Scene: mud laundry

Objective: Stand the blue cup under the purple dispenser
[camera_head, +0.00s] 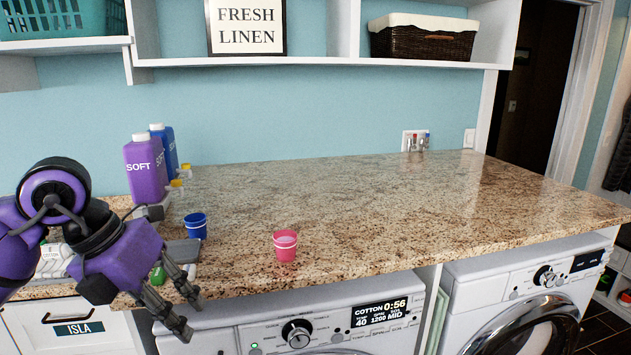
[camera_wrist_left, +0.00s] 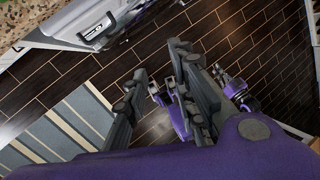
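The blue cup (camera_head: 196,228) stands upright on the granite counter, right of and nearer than the purple dispenser. The purple dispenser (camera_head: 141,172), marked SOFT, stands at the back left with a yellow part (camera_head: 176,183) on its right side. The cup is apart from it, not below this yellow part. My left gripper (camera_head: 182,307) is open and empty at the counter's front edge, below and left of the cup. Its spread fingers show in the left wrist view (camera_wrist_left: 157,100) over the dark floor.
A blue dispenser (camera_head: 164,150) stands behind the purple one. A pink cup (camera_head: 285,246) stands right of the blue cup. A grey flat item (camera_head: 184,252) and a green item (camera_head: 158,276) lie near my left gripper. The counter's right side is mostly clear.

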